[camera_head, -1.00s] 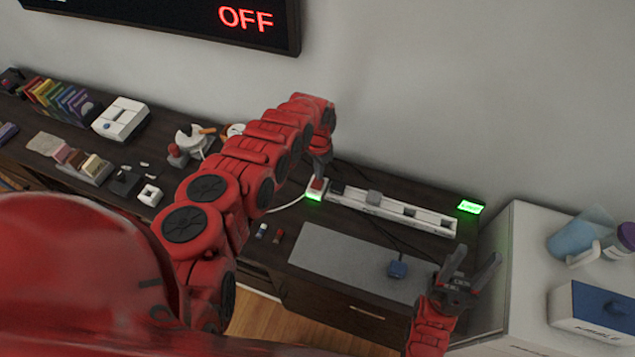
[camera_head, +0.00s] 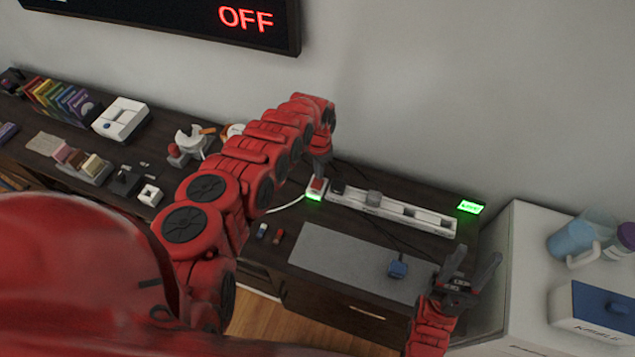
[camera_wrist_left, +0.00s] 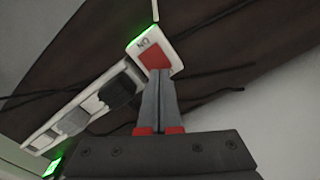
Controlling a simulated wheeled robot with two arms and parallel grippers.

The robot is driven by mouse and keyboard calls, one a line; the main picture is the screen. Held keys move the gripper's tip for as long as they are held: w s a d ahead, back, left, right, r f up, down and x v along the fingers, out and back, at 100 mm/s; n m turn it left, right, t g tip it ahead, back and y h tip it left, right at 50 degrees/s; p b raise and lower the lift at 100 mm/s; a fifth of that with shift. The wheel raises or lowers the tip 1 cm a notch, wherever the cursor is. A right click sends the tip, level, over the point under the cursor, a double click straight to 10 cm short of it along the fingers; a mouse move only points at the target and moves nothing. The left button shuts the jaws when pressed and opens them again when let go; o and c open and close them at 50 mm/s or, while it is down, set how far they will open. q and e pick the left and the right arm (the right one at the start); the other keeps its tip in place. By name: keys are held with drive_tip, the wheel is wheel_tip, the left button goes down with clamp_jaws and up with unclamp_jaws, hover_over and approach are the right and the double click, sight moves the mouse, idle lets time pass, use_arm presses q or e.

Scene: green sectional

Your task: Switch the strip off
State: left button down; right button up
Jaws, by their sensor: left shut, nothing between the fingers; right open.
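The white power strip (camera_head: 432,221) lies along the back of the dark desk, with dark and grey plugs in some of its sockets. Its red switch (camera_wrist_left: 154,58) sits at the strip's left end, beside a green glow and a label that seems to read "ON". My left gripper (camera_wrist_left: 158,74) is shut and empty, its tips at the red switch's edge; whether they touch it I cannot tell. In the head view my left gripper (camera_head: 319,176) points down at that end. My right gripper (camera_head: 470,268) is open and empty above the desk's right front.
A grey mat (camera_head: 340,262) with a small blue object (camera_head: 397,266) lies in front of the strip. A glowing green sign (camera_head: 470,207) is beyond its right end. A white cabinet (camera_head: 520,260) stands right. A wall screen (camera_head: 200,18) reads "OFF". Small items fill the desk's left.

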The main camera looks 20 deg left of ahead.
sight(318, 181)
use_arm(q)
drive_tip(key=shift+f+b, duration=0.8)
drive_tip(key=shift+f, duration=0.05)
idle(0.3)
wheel_tip(318, 181, up, 7)
drive_tip(key=p, duration=0.6)
drive_tip(key=shift+r, duration=0.1)
idle(0.4)
drive_tip(key=shift+s, duration=0.1)
